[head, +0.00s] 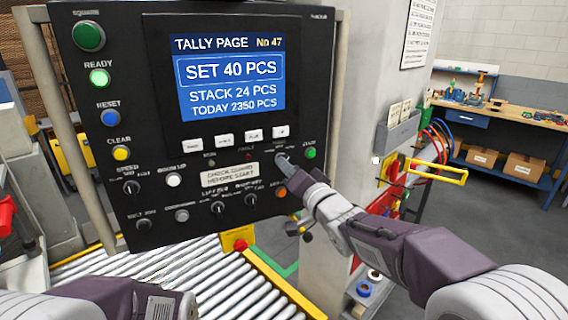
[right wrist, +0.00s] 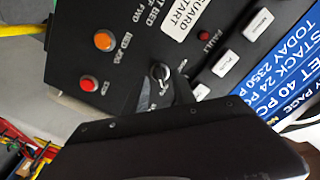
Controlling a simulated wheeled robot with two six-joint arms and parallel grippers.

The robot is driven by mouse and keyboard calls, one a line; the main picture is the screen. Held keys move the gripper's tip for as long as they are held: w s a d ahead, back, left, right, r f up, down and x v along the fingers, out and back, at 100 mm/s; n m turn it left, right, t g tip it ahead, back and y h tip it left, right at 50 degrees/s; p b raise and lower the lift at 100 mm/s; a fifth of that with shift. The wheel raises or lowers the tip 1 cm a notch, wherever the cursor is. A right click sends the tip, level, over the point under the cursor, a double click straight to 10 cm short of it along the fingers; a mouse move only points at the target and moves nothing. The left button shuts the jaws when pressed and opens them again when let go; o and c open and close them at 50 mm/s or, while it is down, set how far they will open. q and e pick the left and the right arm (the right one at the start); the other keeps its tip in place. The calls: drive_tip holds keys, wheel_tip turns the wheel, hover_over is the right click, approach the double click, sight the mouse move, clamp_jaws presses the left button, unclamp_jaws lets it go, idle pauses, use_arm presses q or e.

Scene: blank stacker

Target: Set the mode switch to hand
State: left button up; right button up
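The mode switch (head: 281,159), a small black rotary knob, appears to be the one at my right gripper, right of a red fault light on the black control panel (head: 150,165). Its label is too small to read. In the right wrist view the knob (right wrist: 160,71) shows between the fingertips, its pointer direction hard to make out. My right gripper (head: 288,166) is at the panel; its two dark fingers (right wrist: 164,86) stand apart around or just short of the knob. I cannot tell whether they touch it. My left arm shows at the bottom left, but its fingers do not show.
An orange button (right wrist: 104,40) and a red button (right wrist: 88,83) sit close to the knob. A green button (head: 309,153) is just right of it. The screen (head: 230,75) is above. A roller conveyor (head: 185,275) runs below, and a yellow handle (head: 437,171) sticks out at right.

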drive_tip(key=x, duration=0.3)
drive_tip(key=shift+d, duration=0.1)
clamp_jaws()
drive_tip(key=shift+d+n+b, duration=0.15)
drive_tip(key=shift+n+b, duration=3.55)
drive_tip(key=shift+n, duration=5.2)
